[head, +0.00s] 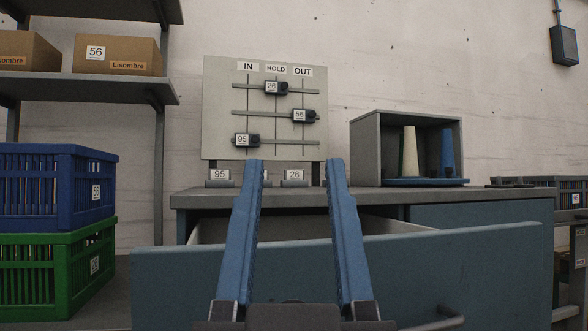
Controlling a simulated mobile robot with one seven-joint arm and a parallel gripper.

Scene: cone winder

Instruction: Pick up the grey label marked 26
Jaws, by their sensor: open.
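The grey label marked 26 (294,176) stands on the counter at the foot of the board, a white number plate on a grey base. My gripper (296,164) is open, its two long blue fingers pointing up and away. In the picture the label lies between the fingertips, with clear gaps on both sides. I cannot tell how far beyond the tips it is. Nothing is held. A similar label marked 95 (220,176) stands to the left. A sliver of another white plate (266,174) shows beside the left finger, mostly hidden.
An open drawer (480,262) juts out below the counter (375,196). The board (222,100) carries sliders, one also marked 26 (271,87). An open grey box (365,150) with cones stands at right. Blue (50,205) and green (40,275) crates are at left.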

